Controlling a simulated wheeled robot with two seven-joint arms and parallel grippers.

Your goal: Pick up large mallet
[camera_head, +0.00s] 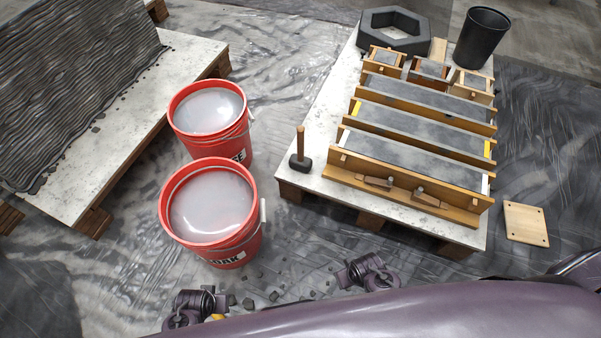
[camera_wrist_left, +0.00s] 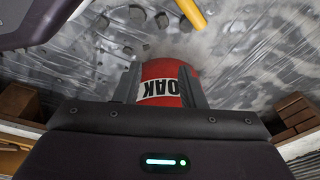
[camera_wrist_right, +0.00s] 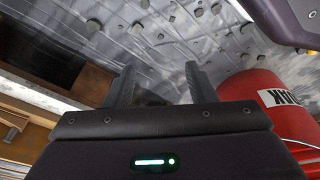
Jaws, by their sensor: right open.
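The large mallet (camera_head: 301,150) stands on its dark head with its wooden handle pointing up. It is on the near left corner of the pale board with the moulds. In the head view, my left gripper (camera_head: 196,304) is low, in front of the nearer red bucket, and my right gripper (camera_head: 367,271) is low, in front of that board. Both are well short of the mallet. In the left wrist view, my left gripper (camera_wrist_left: 160,88) has its fingers apart, with the bucket beyond them. In the right wrist view, my right gripper (camera_wrist_right: 160,88) is open and empty. Neither wrist view shows the mallet.
The near red bucket (camera_head: 246,241) and the far one (camera_head: 236,142) stand left of the mallet. Wooden moulds (camera_head: 455,212) fill the board (camera_head: 325,187) right of it. A black bin (camera_head: 482,38) and hexagonal block (camera_head: 393,44) are behind. Rubble lies on the plastic-covered floor.

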